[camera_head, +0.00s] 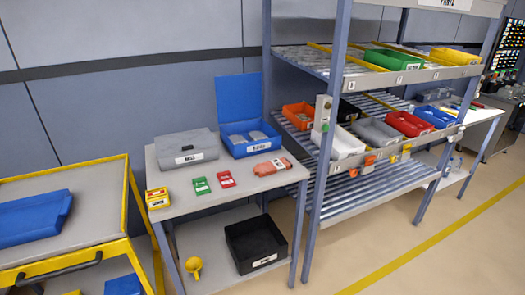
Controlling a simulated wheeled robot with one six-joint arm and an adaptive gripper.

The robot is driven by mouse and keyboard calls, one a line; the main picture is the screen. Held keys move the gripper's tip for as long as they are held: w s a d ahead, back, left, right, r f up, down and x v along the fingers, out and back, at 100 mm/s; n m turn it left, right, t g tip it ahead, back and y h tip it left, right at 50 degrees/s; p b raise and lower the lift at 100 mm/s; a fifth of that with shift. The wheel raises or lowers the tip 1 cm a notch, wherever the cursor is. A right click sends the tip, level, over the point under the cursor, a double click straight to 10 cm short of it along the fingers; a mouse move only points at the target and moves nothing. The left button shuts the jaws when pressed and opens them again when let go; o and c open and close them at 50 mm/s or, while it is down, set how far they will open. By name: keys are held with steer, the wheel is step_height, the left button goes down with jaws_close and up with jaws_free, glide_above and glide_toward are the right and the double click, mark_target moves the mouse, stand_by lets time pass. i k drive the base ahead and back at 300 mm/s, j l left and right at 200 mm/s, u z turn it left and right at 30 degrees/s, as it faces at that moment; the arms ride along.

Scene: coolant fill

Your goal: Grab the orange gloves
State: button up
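The orange gloves (267,168) lie flat on the grey table (220,199), near its right edge, in front of an open blue box (245,148). A small white label shows at their right end. Nothing covers them. My gripper does not show in this view.
A grey case (186,151) stands at the table's back left. A yellow box (157,197), a green packet (201,186) and a red packet (226,180) lie along the table. A shelf post (325,150) rises right of the table. Floor is clear in front.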

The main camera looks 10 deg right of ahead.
mark_target(276, 166)
steer(key=i+j, duration=0.1)
steer(key=i, duration=0.8)
steer(key=i+j, duration=0.15)
steer(key=i, duration=0.7)
